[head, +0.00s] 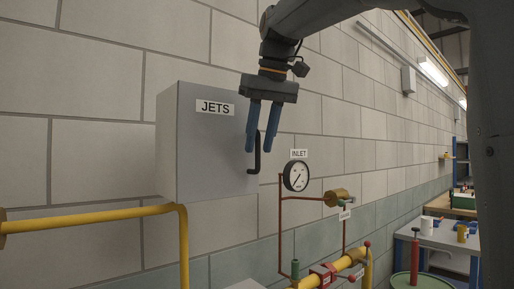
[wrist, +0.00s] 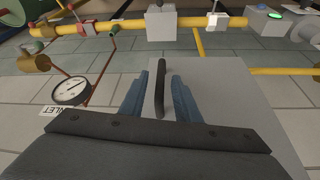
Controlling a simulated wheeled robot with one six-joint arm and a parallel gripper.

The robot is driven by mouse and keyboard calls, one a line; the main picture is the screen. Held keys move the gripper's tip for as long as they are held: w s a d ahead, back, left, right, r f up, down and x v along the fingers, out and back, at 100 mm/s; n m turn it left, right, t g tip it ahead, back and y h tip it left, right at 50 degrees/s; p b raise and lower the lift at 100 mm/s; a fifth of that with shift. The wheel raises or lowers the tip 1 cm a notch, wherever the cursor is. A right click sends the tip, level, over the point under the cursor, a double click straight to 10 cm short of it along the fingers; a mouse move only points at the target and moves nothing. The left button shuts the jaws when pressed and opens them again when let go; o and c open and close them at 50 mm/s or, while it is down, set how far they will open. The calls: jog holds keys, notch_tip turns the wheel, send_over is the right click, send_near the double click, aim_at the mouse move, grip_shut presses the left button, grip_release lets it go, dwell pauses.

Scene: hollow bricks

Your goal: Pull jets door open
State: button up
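The JETS door (head: 212,150) is the grey front of a wall box with a white JETS label. It looks shut in the head view. A black bar handle (head: 256,155) stands at its right edge; it also shows in the wrist view (wrist: 159,90). My gripper (head: 259,150) points down in front of the handle. Its two blue fingers are apart. In the wrist view my gripper (wrist: 160,85) has one finger on each side of the handle, with a gap visible on both sides. Contact with the handle does not show.
A round INLET gauge (head: 296,176) with copper pipes is on the wall right of the box. A yellow pipe (head: 95,217) runs below the box. Another yellow pipe with valves (head: 325,275) is low down. Benches (head: 440,235) stand at the right.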

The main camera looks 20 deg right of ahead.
jog(key=shift+x, duration=1.3)
grip_shut()
jog(key=shift+s, duration=0.1)
